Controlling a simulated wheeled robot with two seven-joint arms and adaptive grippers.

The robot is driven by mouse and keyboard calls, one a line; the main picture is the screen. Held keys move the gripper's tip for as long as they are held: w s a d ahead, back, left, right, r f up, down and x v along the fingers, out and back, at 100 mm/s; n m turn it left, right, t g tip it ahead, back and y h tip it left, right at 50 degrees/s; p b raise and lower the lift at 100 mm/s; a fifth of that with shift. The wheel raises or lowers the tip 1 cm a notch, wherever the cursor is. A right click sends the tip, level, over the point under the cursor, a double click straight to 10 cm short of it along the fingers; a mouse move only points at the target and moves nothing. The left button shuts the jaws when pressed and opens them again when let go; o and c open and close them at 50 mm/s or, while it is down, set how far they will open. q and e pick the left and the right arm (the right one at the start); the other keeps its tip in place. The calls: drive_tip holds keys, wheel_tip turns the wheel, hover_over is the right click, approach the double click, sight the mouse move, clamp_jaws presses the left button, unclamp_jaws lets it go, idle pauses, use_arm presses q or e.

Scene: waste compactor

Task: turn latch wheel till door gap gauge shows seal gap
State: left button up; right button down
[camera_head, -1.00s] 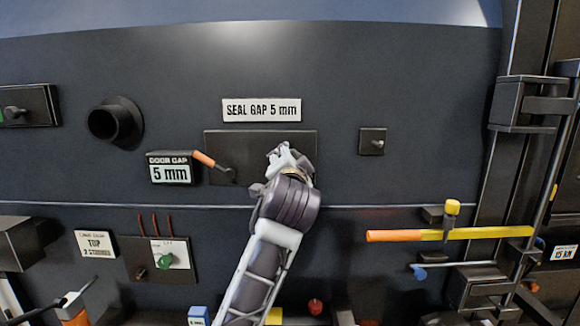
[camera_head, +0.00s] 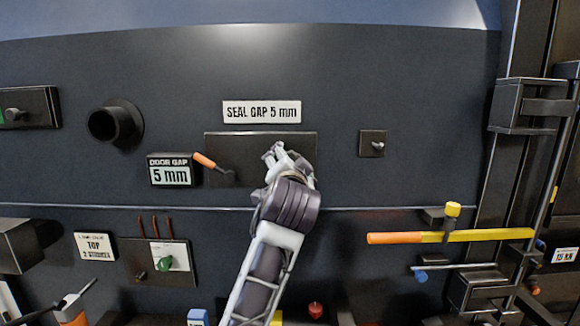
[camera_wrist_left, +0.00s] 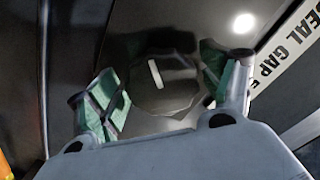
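The door gap gauge (camera_head: 171,171) reads 5 mm in the head view. The sign (camera_head: 262,111) above the dark plate (camera_head: 225,145) reads "SEAL GAP 5 mm". My left gripper (camera_head: 280,154) is at the right part of that plate and hides the wheel there. In the left wrist view, the latch wheel (camera_wrist_left: 165,82) is a dark scalloped knob with a white mark. The left gripper's green-padded fingers (camera_wrist_left: 165,92) are spread on both sides of the wheel, with a small gap visible at the left finger. My right gripper is not in view.
A short orange-handled lever (camera_head: 205,160) sits on the plate, left of my gripper. A black pipe stub (camera_head: 112,123) juts out at upper left. A long orange and yellow bar (camera_head: 450,236) stands out at right. The panel between plate and right frame is mostly clear.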

use_arm(q)
drive_tip(key=s, duration=1.2)
idle(0.5)
